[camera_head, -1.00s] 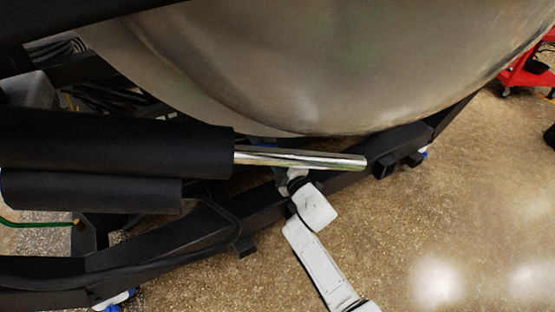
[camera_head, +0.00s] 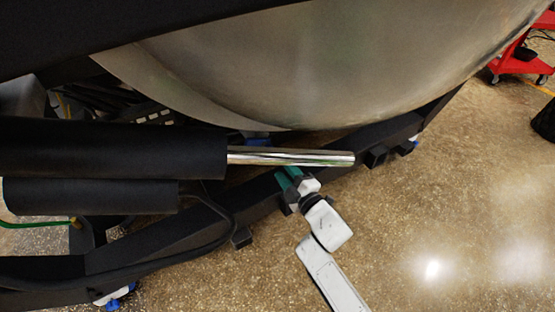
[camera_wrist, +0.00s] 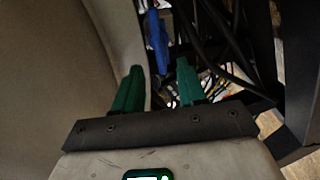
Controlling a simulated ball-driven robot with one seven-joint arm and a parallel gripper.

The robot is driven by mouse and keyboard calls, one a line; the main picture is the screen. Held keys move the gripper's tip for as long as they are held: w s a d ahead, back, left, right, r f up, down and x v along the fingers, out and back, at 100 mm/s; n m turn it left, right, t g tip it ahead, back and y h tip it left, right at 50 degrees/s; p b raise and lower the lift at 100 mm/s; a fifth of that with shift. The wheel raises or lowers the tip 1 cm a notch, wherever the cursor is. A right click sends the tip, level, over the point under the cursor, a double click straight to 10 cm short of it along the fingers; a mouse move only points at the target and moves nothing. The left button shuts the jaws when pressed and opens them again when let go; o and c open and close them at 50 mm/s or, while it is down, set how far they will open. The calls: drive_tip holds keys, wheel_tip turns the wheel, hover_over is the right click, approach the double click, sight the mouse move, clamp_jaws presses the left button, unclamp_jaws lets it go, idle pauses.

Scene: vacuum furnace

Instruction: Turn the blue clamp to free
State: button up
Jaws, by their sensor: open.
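The blue clamp (camera_wrist: 157,40) shows in the wrist view as an upright blue piece at the side of the large metal vessel, beyond my fingertips. In the head view a small blue part (camera_head: 257,139) shows under the vessel, behind the shiny rod; I cannot tell for sure that it is the same clamp. My gripper (camera_wrist: 160,70) is open, with green fingers apart and nothing between them. The clamp lies ahead of the gap, not touched. In the head view my gripper (camera_head: 287,177) is just below the rod, its fingertips partly hidden.
The rounded vessel (camera_head: 330,65) fills the top. A shiny rod (camera_head: 290,157) and black cylinders (camera_head: 110,150) lie close above my gripper. A black frame beam (camera_head: 240,205) runs beneath. Dark cables (camera_wrist: 215,50) are right of the clamp.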

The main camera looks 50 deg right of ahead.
drive_tip(key=shift+v, duration=1)
drive_tip(key=s+a+f+m+g+y, duration=0.1)
drive_tip(key=s+a+f+m+g, duration=0.3)
drive_tip(key=s+f+m+g, duration=0.35)
drive_tip(key=s+a+r+m+g+y, duration=0.1)
drive_tip(key=s+a+g+y, duration=0.1)
drive_tip(key=s+a+g, duration=0.45)
drive_tip(key=s+a+r+m+g+y, duration=0.1)
drive_tip(key=s+a+m+g+y, duration=0.15)
drive_tip(key=s, duration=0.75)
wheel_tip(320, 180, up, 31)
drive_tip(key=p, duration=3.1)
drive_tip(key=shift+f+n+h, duration=0.25)
drive_tip(key=shift+n+h, duration=0.05)
drive_tip(key=shift+h, duration=0.05)
